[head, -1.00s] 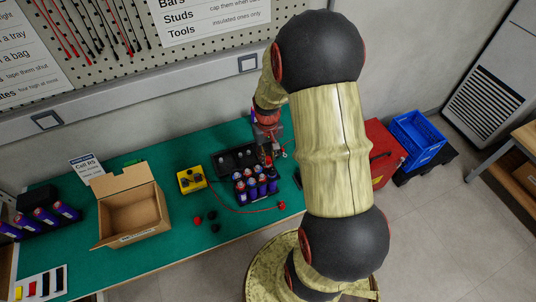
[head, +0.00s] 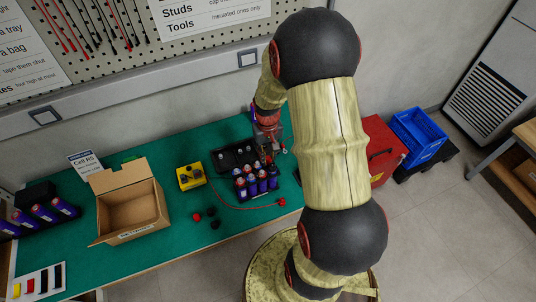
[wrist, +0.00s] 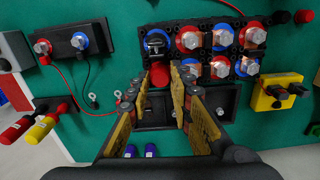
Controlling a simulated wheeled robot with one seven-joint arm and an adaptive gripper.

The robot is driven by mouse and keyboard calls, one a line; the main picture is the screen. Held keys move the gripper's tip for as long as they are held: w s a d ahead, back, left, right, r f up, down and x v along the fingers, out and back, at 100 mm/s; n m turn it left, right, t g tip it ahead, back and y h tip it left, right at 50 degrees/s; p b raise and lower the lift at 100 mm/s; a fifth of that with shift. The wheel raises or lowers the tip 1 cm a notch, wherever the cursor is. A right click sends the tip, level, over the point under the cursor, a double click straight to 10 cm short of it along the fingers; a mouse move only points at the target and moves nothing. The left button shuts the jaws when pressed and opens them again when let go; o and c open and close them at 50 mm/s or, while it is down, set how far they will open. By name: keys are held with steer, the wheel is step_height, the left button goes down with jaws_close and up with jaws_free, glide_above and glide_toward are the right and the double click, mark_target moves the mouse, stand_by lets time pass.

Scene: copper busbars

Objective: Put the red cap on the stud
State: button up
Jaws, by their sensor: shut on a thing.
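My gripper (wrist: 160,74) is shut on the red cap (wrist: 159,77), which shows between its fingertips in the wrist view. The cap is at the lower left corner of the cell pack (wrist: 206,53), and it hides whatever is directly under it. I cannot tell whether it touches a stud. Just above it is a blue-ringed terminal with a black piece on it (wrist: 157,41). Several other terminals show bare silver studs (wrist: 220,70) in red or blue rings. In the head view my gripper (head: 270,150) is small and partly hidden, behind the cell pack (head: 255,181).
Loose red (head: 196,216) and black (head: 214,224) caps lie on the green table left of the pack. A yellow box (head: 191,177) with a red lead and an open cardboard box (head: 130,208) stand further left. A black tray (wrist: 218,100) lies beneath my fingers.

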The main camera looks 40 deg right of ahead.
mark_target(268, 157)
steer(key=o, duration=1)
steer(key=shift+r+p, duration=2.2)
steer(key=shift+r, duration=0.8)
